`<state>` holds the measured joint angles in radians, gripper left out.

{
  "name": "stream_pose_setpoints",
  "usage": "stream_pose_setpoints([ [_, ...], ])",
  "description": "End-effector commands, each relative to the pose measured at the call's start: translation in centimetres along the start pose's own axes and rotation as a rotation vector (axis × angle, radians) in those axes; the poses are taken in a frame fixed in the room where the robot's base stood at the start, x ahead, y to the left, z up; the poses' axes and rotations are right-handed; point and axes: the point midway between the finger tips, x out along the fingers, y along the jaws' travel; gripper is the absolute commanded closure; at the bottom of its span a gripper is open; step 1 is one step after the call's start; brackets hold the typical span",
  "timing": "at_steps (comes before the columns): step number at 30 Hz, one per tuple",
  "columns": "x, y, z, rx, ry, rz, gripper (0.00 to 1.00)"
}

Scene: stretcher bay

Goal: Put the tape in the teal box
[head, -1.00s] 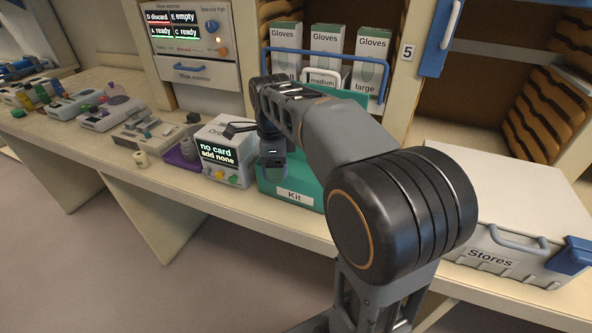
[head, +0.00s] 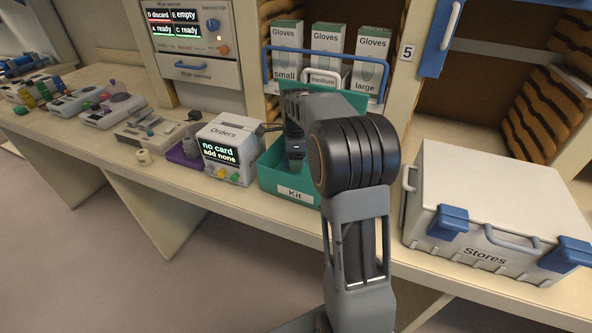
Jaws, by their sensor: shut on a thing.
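The teal box (head: 276,181), labelled Kit, stands open on the bench in the middle of the head view. My gripper (head: 295,163) points down over its open top, with its lower end at or below the rim. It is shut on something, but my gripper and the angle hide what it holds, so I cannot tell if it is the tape.
The Orders box (head: 230,136) and a purple tray (head: 180,157) stand left of the teal box. Glove boxes (head: 328,45) in a blue-railed rack are behind it. The white Stores case (head: 480,190) is to the right.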

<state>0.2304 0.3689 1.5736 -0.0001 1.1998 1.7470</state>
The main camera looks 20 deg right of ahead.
Motion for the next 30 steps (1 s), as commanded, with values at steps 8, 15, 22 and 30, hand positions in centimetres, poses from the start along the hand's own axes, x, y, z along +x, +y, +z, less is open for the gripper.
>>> stream_pose_setpoints([
  [8, 2.6, 0.1, 0.0, 0.000, 0.001, 0.003, 0.60],
  [15, 4.8, 0.1, 0.0, 0.000, 0.000, 0.001, 0.60],
  [22, 4.9, 0.0, 0.0, 0.000, 0.000, 0.000, 0.60],
  [30, 5.2, 0.0, 0.0, 0.000, 0.000, -0.001, 0.33],
])
